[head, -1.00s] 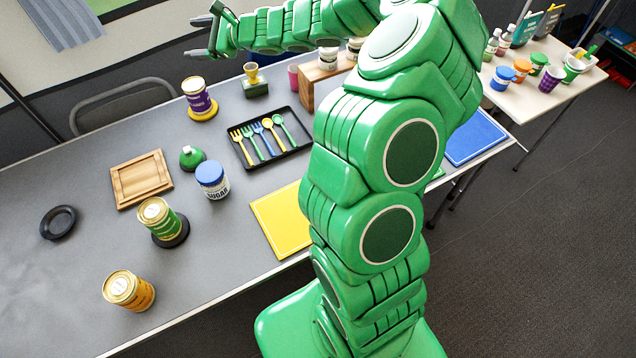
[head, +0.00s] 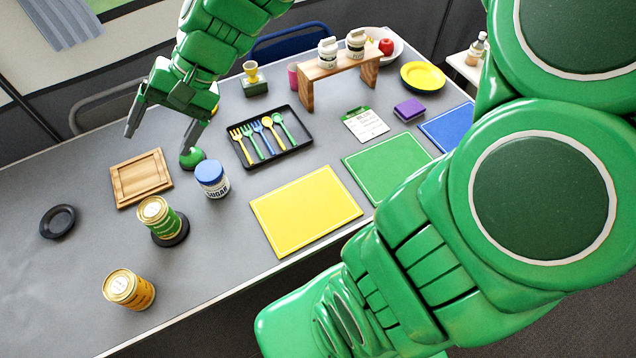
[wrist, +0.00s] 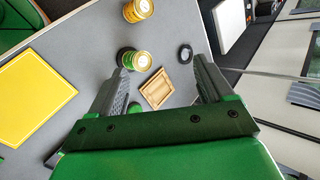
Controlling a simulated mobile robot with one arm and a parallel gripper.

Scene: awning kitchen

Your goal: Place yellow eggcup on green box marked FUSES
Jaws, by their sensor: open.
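The yellow eggcup (head: 251,69) stands upright on top of a small dark green box (head: 254,89) at the back of the grey table in the head view. The lettering on the box is too small to read. My gripper (head: 159,140) is open and empty, pointing down to the left of the eggcup, apart from it. In the wrist view my gripper (wrist: 160,66) shows both fingers spread with nothing between them. The eggcup and the box are not seen in the wrist view.
Near the gripper are a green rounded object (head: 193,158), a wooden tray (head: 142,178) and a sugar jar (head: 212,180). A black cutlery tray (head: 296,144) lies in front of the box. A wooden shelf (head: 343,72) with jars stands to its right.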

